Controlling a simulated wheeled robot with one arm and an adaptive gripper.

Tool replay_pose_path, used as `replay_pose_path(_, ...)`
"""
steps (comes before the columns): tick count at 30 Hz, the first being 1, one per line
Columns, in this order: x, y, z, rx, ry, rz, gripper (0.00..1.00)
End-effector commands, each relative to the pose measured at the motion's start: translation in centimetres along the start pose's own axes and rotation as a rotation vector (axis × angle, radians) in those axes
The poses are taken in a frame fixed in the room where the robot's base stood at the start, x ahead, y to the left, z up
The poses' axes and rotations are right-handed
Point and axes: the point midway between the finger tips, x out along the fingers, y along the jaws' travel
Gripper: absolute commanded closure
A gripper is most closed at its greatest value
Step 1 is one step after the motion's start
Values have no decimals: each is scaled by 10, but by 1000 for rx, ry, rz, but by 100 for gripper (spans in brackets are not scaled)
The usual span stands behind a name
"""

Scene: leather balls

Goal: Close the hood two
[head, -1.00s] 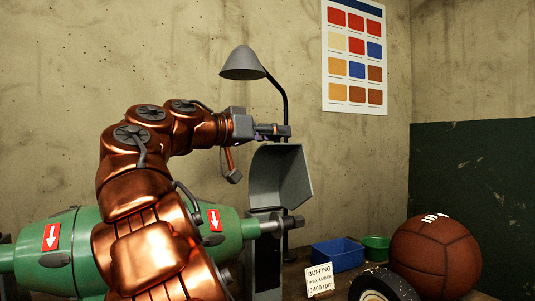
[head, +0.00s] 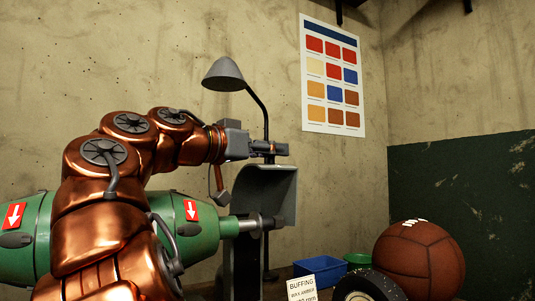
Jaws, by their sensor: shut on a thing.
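The grey hood (head: 263,193) stands above the spindle at the right end of the green buffing machine (head: 205,237). It is a curved metal guard, raised, with its hollow side facing right. My gripper (head: 276,149) is at the hood's upper edge and shut on it. The exact contact is small and partly hidden by the gripper body. A dark grey post (head: 243,268) stands under the hood. My copper arm covers much of the machine, and no second hood shows.
A grey desk lamp (head: 224,74) stands just behind the hood. On the bench to the right are a blue bin (head: 320,268), a green bowl (head: 357,260), a white BUFFING sign (head: 303,286), a dark wheel (head: 366,287) and a brown leather ball (head: 420,260).

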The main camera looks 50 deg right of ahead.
Motion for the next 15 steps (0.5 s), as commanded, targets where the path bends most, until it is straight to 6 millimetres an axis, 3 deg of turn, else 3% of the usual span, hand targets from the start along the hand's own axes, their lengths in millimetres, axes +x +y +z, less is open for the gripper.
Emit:
replay_pose_path(11,0,2,-1,1,1,3,100)
replay_pose_path(12,0,2,-1,1,2,3,67)
replay_pose_path(15,0,2,-1,1,2,3,57)
